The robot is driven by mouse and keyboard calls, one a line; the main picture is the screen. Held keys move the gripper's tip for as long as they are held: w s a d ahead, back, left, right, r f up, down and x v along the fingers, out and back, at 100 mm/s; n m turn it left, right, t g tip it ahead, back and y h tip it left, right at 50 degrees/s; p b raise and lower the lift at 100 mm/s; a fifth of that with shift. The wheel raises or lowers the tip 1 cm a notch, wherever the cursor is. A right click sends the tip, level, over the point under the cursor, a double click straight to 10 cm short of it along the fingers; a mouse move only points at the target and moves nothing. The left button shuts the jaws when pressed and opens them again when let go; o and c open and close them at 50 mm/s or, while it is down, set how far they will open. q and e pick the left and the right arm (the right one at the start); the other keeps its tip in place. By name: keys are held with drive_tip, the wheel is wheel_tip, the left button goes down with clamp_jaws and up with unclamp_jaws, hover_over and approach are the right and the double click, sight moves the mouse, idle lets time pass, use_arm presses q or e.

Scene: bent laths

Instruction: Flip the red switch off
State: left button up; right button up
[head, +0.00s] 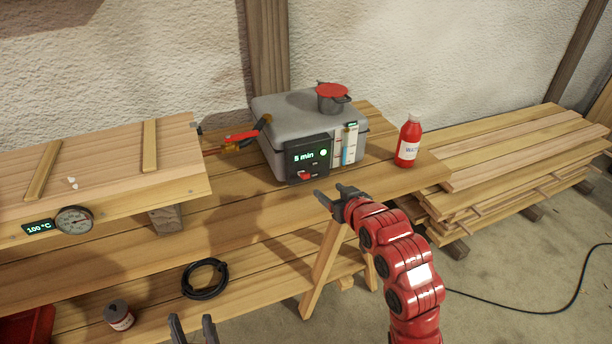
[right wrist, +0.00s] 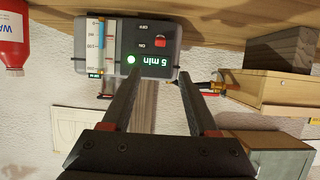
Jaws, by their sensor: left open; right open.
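The red switch (head: 305,175) sits on the black control panel (head: 294,161) at the front of a grey steam box (head: 262,107). The panel reads "5 min" beside a lit green light. The switch also shows in the right wrist view (right wrist: 161,37), upside down, near the ON and OFF labels; I cannot tell its position for sure. My right gripper (head: 332,193) is open and empty, in front of the panel and a little right of and below the switch, not touching it. My left gripper (head: 193,331) is open and empty at the bottom edge.
A red bottle (head: 409,141) stands right of the box, and a red-lidded pot (head: 333,97) sits on top. A wooden chest (head: 110,180) with a 100 °C dial (head: 74,220) is at left. A black cable coil (head: 205,279) lies on the lower shelf.

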sight(307, 175)
drive_tip(key=p+x, duration=0.2)
drive_tip(key=x, duration=1.5)
drive_tip(key=shift+w+f, duration=0.1)
drive_tip(key=shift+f, duration=0.1)
drive_tip(key=shift+c, duration=0.3)
clamp_jaws()
